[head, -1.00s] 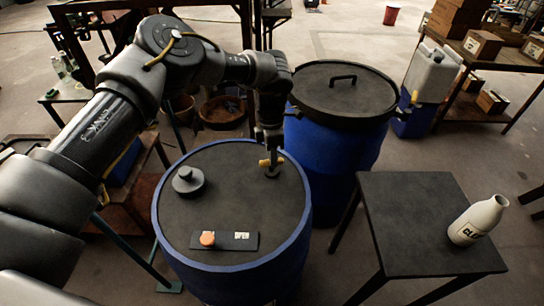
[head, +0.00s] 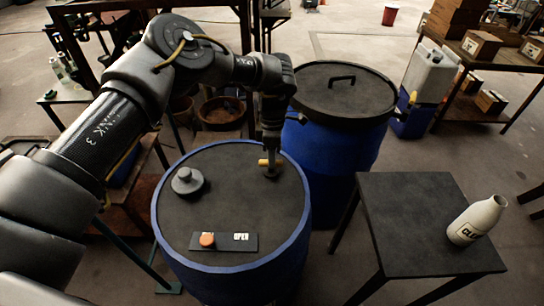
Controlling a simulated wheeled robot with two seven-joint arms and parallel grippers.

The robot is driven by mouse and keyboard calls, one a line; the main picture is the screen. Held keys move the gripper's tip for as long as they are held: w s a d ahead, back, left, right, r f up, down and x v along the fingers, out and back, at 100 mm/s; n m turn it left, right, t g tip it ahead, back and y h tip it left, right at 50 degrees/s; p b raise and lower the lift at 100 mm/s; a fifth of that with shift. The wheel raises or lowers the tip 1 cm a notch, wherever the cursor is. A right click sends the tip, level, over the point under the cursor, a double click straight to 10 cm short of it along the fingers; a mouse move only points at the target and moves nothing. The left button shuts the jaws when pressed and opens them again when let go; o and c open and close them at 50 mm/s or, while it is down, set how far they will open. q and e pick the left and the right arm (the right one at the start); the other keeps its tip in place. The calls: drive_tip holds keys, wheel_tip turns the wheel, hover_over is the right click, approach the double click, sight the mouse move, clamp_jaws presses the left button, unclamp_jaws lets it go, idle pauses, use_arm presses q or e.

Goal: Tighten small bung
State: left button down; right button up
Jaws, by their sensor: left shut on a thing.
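The near blue vat (head: 185,225) has a dark grey top with a blue rim. The small bung (head: 271,174) sits at the right rear of that top, and only its lower part shows under my gripper. My left gripper (head: 271,162) comes down on it from above and is shut on it, with a yellow piece (head: 263,162) sticking out to the left at the fingers. A larger round grey bung (head: 187,180) stands at the left of the top. My right gripper is not in view.
A plate with an orange knob (head: 207,240) and an "OPEN" label lies at the front of the vat top. A lidded blue vat (head: 340,140) stands close behind on the right. A dark table (head: 415,215) at right holds a white bottle (head: 477,220).

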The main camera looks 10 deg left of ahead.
use_arm(q)
drive_tip(key=c, duration=1.3)
unclamp_jaws()
wheel_tip(320, 180, up, 11)
drive_tip(key=w+b, duration=0.1)
drive_tip(key=w, duration=0.1)
drive_tip(key=shift+a+f, duration=0.15)
drive_tip(key=shift+a, duration=0.05)
